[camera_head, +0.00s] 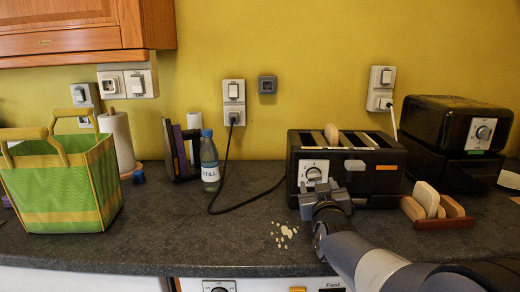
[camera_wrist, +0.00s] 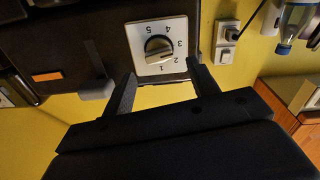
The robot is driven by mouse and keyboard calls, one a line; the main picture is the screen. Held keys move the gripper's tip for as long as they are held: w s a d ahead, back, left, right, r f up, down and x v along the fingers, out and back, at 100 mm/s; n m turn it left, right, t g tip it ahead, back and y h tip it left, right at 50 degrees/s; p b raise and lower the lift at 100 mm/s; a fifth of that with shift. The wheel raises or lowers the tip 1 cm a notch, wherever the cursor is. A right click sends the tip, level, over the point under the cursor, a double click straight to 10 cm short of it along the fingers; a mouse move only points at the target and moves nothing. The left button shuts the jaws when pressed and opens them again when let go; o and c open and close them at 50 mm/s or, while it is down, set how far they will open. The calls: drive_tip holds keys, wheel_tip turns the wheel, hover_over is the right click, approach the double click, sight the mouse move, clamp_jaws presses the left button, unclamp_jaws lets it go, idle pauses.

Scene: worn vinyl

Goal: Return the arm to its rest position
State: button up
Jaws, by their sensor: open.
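My arm reaches in from the lower right in the head view. My gripper (camera_head: 322,190) is at the front of the black toaster (camera_head: 375,185), close to its dial (camera_head: 314,172). In the wrist view my gripper (camera_wrist: 160,85) is open, with its two dark fingers apart and nothing between them. The toaster dial (camera_wrist: 158,47) shows just past the fingertips; I cannot tell whether they touch the toaster front. A slice of bread (camera_head: 331,134) stands up out of one toaster slot.
A wooden rack (camera_head: 446,222) with bread slices stands right of the toaster, beside a black appliance (camera_head: 440,135). Crumbs (camera_head: 285,233) lie on the worktop, left of my arm. A bottle (camera_head: 210,162), a black cable (camera_head: 222,190) and a green bag (camera_head: 60,190) are further left.

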sight(315, 178)
drive_tip(key=w, duration=0.4)
drive_tip(key=shift+w+d, duration=0.1)
drive_tip(key=shift+w, duration=0.25)
drive_tip(key=shift+s, duration=0.1)
